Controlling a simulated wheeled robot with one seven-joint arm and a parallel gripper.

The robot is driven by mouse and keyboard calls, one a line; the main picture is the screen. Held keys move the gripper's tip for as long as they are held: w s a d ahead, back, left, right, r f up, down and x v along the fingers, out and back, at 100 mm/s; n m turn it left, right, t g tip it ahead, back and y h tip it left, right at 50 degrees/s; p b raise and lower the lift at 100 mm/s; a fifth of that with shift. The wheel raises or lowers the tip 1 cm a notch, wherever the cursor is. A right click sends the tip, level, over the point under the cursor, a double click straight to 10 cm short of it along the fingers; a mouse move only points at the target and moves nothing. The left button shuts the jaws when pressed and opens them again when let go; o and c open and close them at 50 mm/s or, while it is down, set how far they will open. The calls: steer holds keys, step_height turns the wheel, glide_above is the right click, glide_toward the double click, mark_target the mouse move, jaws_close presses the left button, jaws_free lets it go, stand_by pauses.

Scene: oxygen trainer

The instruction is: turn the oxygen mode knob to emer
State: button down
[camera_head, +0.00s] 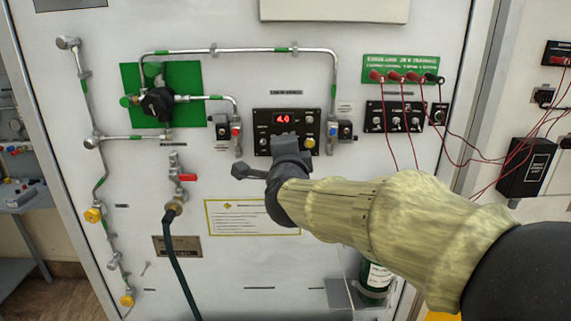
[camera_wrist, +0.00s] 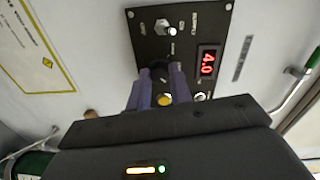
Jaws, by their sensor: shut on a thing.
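The oxygen panel (camera_head: 262,118) is a small black plate on the white wall, with a red display (camera_head: 284,118) reading 4.0. My gripper (camera_head: 284,141) reaches its lower middle and hides that part in the head view. In the wrist view the two bluish fingers (camera_wrist: 158,80) are shut on a dark knob (camera_wrist: 159,66) of the panel. The knob is mostly hidden between the fingers. I cannot read its label or which mode it points to. The display also shows in the wrist view (camera_wrist: 207,62).
A silver toggle or knob (camera_wrist: 169,29) and a yellow button (camera_wrist: 165,100) are close to my fingers. Pipes and valves (camera_head: 237,130) flank the panel. A red-handled valve (camera_head: 187,177) and hose (camera_head: 179,250) are lower left; red wires (camera_head: 470,155) hang at right.

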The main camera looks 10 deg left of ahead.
steer(key=shift+f+m+b, duration=0.1)
steer(key=shift+m+b, duration=0.4)
steer(key=shift+m, duration=0.1)
steer(key=c, duration=1.3)
jaws_free()
steer(key=shift+o, duration=0.2)
steer(key=v, duration=1.7)
steer(key=shift+s, duration=0.15)
steer(key=shift+d, duration=0.15)
